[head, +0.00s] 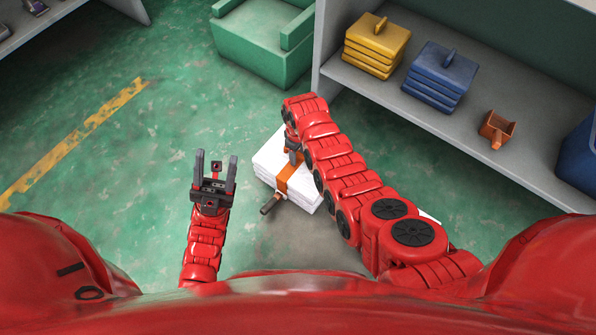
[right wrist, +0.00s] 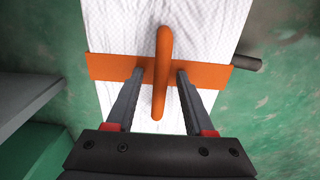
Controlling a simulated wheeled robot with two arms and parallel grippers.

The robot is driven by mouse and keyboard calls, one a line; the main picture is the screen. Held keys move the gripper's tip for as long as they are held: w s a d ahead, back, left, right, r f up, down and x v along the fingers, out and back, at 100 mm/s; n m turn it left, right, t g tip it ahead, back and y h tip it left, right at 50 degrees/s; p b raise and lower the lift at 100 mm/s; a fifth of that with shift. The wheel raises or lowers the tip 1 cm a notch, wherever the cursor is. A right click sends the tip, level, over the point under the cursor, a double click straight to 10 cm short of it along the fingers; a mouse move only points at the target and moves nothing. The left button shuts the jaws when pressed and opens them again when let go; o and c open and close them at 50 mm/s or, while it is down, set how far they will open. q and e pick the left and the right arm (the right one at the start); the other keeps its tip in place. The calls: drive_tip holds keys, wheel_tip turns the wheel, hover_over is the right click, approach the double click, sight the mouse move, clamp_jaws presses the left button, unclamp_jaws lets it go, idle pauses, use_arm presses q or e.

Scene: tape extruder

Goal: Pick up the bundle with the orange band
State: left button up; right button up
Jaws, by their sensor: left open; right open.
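The bundle (head: 270,160) is a white stack with an orange band (head: 297,184) around it. In the head view it lies low in the middle, partly hidden by my right arm. In the right wrist view the white bundle (right wrist: 125,25) fills the centre, with the orange band (right wrist: 108,67) across it and an upright orange handle (right wrist: 162,60) on top. My right gripper (right wrist: 156,77) is open, its fingers on either side of the handle, with gaps visible. My left gripper (head: 217,158) is open and empty, left of the bundle.
A grey shelf (head: 450,125) at the right holds a yellow stack (head: 376,48), a blue stack (head: 438,77) and a small orange scoop-like piece (head: 497,128). A green bin (head: 255,45) stands behind the bundle. A dark rod (head: 270,206) sticks out at the band.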

drive_tip(key=shift+f, duration=0.25)
idle(0.3)
clamp_jaws()
idle(1.4)
